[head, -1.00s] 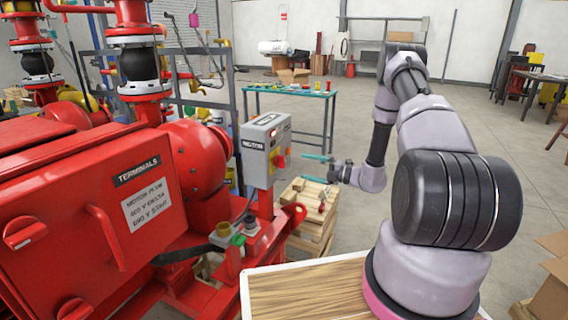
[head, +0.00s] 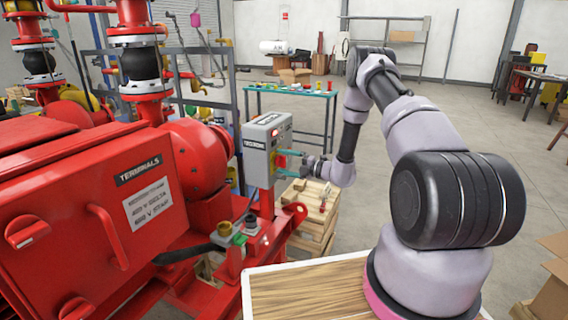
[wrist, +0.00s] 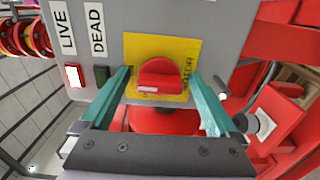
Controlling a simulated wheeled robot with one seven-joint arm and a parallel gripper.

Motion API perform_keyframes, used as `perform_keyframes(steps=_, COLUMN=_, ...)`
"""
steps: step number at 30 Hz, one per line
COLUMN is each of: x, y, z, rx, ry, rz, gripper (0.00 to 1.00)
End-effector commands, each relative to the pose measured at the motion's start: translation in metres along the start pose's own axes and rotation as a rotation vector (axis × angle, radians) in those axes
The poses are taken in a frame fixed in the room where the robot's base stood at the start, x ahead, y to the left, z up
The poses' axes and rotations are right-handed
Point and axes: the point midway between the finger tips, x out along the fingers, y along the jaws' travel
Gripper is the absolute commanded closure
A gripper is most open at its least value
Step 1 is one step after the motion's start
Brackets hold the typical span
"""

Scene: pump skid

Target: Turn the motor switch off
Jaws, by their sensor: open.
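The motor switch is a red rotary knob (wrist: 160,77) on a yellow plate (wrist: 187,50), on the face of a grey switch box. The box (head: 258,150) stands on the red skid in the head view. My gripper (head: 287,163) is at the face of the box. In the wrist view its two teal fingers (wrist: 162,98) are apart, one on each side of the knob. I cannot tell whether they touch it. Beside the plate are labels LIVE (wrist: 62,28) and DEAD (wrist: 97,30). The lamp under LIVE (wrist: 73,76) is bright red; the one under DEAD (wrist: 102,75) is dark.
The red terminals box (head: 100,200) and piping fill the left. A small lever or stub (wrist: 222,88) juts beside the knob. Wooden pallets (head: 318,225) stand below the switch box. A teal table (head: 298,91) is behind.

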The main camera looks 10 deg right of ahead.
Motion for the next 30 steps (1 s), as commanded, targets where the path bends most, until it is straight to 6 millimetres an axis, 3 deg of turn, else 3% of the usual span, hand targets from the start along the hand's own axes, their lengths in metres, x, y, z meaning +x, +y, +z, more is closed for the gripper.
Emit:
perform_keyframes(steps=3, x=-0.0001, y=-0.0001, z=-0.0001, rx=0.0, ry=0.0, rz=0.0, gripper=0.05)
perform_keyframes(steps=10, x=-0.0003, y=-0.0002, z=-0.0001, rx=0.0, ry=0.0, rz=0.0, gripper=0.91)
perform_keyframes(steps=20, x=-0.0004, y=-0.0003, z=-0.0001, rx=-0.046, ry=0.0, rz=0.0, gripper=0.91)
perform_keyframes(steps=30, x=-0.0008, y=-0.0005, z=0.0003, rx=-0.279, ry=0.0, rz=-0.001, gripper=0.91)
